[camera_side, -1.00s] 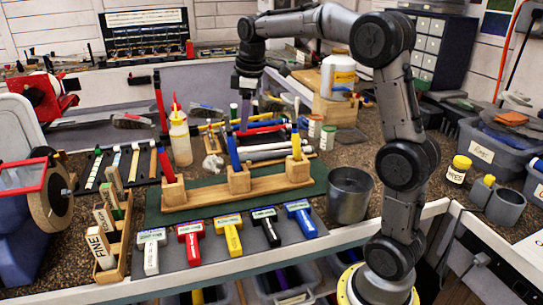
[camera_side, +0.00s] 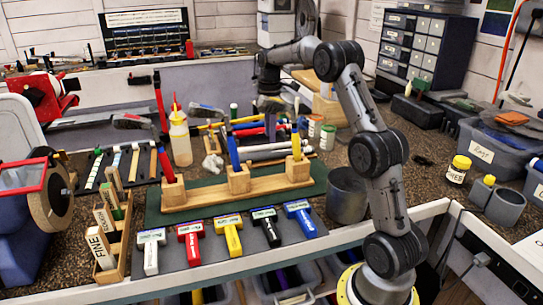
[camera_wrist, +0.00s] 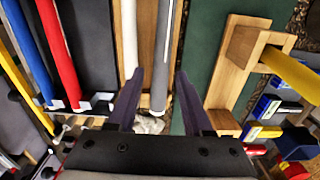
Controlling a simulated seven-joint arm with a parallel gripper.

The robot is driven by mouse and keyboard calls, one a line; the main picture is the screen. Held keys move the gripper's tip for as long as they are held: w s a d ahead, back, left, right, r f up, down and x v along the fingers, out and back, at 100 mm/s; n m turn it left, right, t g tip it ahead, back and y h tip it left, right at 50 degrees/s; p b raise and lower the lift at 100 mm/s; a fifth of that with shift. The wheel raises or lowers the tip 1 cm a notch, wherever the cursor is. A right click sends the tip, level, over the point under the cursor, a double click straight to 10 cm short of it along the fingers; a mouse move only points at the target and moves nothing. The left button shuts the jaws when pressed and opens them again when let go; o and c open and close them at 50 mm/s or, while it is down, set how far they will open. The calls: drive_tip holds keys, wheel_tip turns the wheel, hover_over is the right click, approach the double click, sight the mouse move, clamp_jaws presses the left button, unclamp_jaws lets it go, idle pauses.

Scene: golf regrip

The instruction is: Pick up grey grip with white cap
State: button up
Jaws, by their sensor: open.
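A grey grip (camera_wrist: 163,50) lies lengthwise on wood in the wrist view, beside a white grip (camera_wrist: 130,35) on its left. A small pale end shows at the grey grip's near tip; I cannot tell whether this is its white cap. In the side view, pale grips (camera_side: 265,154) lie across the bench behind the wooden holder. My gripper (camera_wrist: 158,75) is open, its purple fingers spread, and the grey grip shows between them in the picture. Its height above the grip is unclear. In the side view, my gripper (camera_side: 270,135) points down over the grips.
Red (camera_wrist: 58,50), blue and yellow grips lie further left in the wrist view. A wooden holder (camera_side: 205,198) with upright handled tools stands in front on a green mat (camera_side: 160,215).

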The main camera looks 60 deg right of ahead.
sight(276, 155)
drive_tip(key=shift+s+f, duration=0.15)
drive_tip(key=shift+f, duration=1.5)
drive_tip(key=shift+s+f, duration=0.15)
drive_tip(key=shift+f, duration=1.45)
clamp_jaws()
